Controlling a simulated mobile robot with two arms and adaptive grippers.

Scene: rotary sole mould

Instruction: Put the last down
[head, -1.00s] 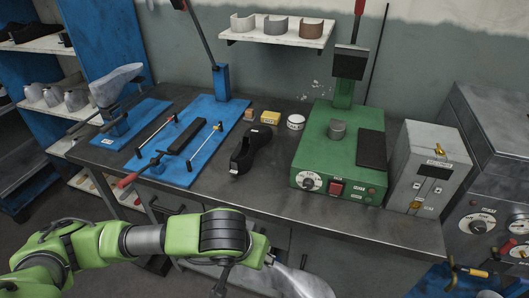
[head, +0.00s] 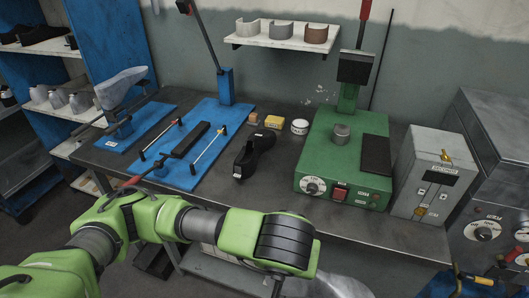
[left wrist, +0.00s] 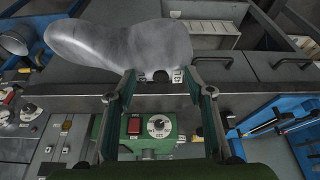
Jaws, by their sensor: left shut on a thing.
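A grey foot-shaped last (left wrist: 120,46) is held at its black-holed end between the fingertips of my left gripper (left wrist: 158,76) in the left wrist view. In the head view my left arm reaches in from the left along the bench front, and part of the last (head: 345,287) shows at the bottom edge, in front of the bench. The fingers are hidden behind my wrist there. A second grey last (head: 120,87) sits on a blue stand (head: 128,140) at the bench's left. My right gripper is not in view.
The bench (head: 270,205) carries a blue lever fixture (head: 208,112), a black shoe-shaped piece (head: 253,155), a green press (head: 325,165) and a grey control box (head: 430,175). A wall shelf (head: 282,39) holds curved pieces. Bare bench top lies in front of the black piece.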

